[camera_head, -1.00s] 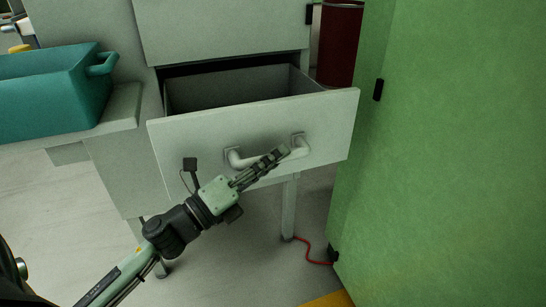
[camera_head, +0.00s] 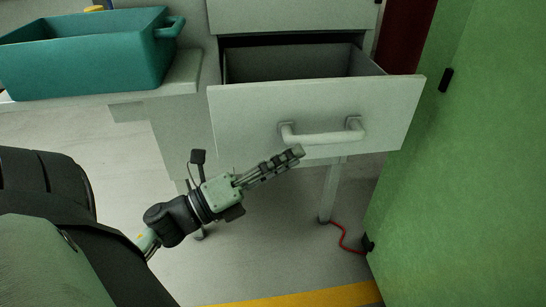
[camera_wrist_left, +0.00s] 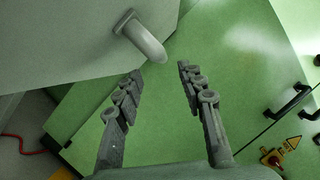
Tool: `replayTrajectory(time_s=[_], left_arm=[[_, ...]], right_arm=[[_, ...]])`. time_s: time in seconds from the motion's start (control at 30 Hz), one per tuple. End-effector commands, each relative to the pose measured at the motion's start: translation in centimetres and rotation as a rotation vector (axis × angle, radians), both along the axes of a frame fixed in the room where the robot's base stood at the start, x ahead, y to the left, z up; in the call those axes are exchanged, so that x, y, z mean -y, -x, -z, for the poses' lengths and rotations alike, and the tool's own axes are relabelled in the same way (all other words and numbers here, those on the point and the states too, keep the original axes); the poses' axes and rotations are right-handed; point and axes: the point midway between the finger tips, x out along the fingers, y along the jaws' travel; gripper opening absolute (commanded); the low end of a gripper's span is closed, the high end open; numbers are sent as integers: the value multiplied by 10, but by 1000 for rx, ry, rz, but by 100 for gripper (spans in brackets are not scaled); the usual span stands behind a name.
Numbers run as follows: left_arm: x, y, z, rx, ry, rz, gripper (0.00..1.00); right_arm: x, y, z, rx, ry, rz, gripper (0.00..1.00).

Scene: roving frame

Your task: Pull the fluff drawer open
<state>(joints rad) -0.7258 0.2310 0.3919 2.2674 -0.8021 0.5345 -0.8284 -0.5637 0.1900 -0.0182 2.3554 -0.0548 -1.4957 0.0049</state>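The fluff drawer (camera_head: 245,118) is a light grey drawer pulled out of its cabinet, with its dark inside (camera_head: 290,64) showing and looking empty. Its pale bar handle (camera_head: 322,137) is on the front panel and also shows at the top of the left wrist view (camera_wrist_left: 140,36). My left gripper (camera_head: 295,153) is just below and in front of the handle, apart from it. In the left wrist view its two fingers (camera_wrist_left: 159,85) are spread with nothing between them. My right gripper is not in view.
A teal bin (camera_head: 90,55) stands on a grey ledge at the left. A tall green cabinet (camera_head: 480,170) stands close on the right of the drawer. A red cable (camera_head: 345,238) and a yellow floor stripe (camera_head: 310,297) lie below. The floor in front is clear.

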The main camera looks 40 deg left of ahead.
Motion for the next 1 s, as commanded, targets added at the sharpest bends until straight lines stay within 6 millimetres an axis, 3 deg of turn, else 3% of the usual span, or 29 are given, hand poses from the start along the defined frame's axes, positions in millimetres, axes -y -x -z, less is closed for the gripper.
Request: replayTrajectory(time_s=[0.1, 0.3, 1.0], left_arm=[[-7, 17, 5, -3, 2, -2, 39], [-11, 29, 7, 0, 0, 0, 39], [-11, 29, 7, 1, 0, 1, 39]], right_arm=[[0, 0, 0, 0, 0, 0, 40], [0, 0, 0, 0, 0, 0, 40], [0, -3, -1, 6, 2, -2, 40]])
